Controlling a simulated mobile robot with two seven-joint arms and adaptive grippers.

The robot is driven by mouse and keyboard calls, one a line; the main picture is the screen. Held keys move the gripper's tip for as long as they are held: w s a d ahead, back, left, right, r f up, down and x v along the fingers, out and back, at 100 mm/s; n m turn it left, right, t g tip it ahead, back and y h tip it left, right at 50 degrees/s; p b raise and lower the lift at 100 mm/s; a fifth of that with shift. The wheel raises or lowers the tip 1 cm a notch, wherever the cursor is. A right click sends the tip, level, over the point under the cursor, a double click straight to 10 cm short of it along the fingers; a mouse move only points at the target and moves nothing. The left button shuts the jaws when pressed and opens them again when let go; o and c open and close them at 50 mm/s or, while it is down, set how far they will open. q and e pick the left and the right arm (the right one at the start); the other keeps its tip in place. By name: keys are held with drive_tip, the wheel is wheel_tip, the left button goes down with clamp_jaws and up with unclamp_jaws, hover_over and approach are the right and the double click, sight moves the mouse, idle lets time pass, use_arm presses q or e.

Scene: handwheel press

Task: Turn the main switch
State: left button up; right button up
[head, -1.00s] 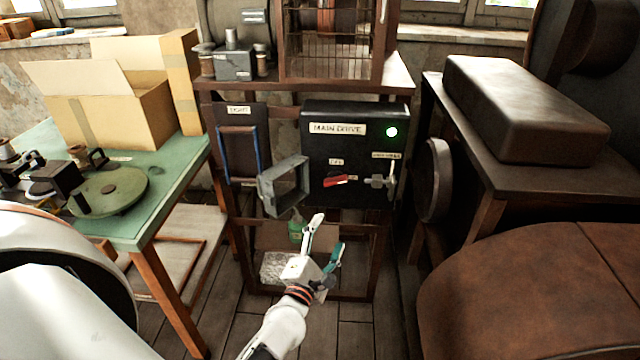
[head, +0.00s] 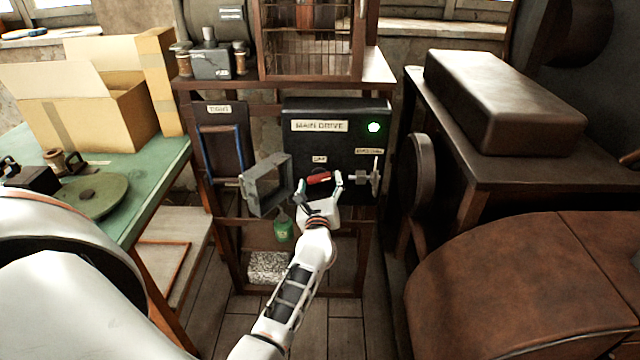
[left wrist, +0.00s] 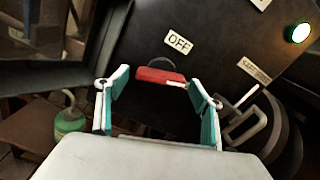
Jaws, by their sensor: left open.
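The black main drive panel (head: 352,137) hangs on the wooden stand, with a lit green lamp (head: 374,127). Its red switch handle (head: 318,178) sits low on the panel, under a small label that reads OFF (left wrist: 179,43) in the left wrist view. My left gripper (head: 319,185) is open in front of the handle. In the left wrist view the red handle (left wrist: 158,75) lies just beyond and between the open fingertips (left wrist: 158,88). I cannot tell whether they touch it. My right gripper is not in view.
A grey lever (head: 374,176) is close on the right. A green bottle (head: 283,229) stands below. A green table (head: 165,165) is at left, brown furniture (head: 520,270) at right.

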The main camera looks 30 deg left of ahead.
use_arm(q)
drive_tip(key=shift+w+a, duration=0.15)
drive_tip(key=shift+w, duration=0.1)
drive_tip(key=c, duration=1.1)
drive_tip(key=shift+r+m+p, duration=0.2)
drive_tip(key=shift+m+p, duration=0.4)
drive_tip(key=shift+m, duration=0.4)
drive_tip(key=shift+s+a+f+m+p, duration=0.15)
drive_tip(key=shift+m+p, duration=0.15)
drive_tip(key=shift+m, duration=0.6)
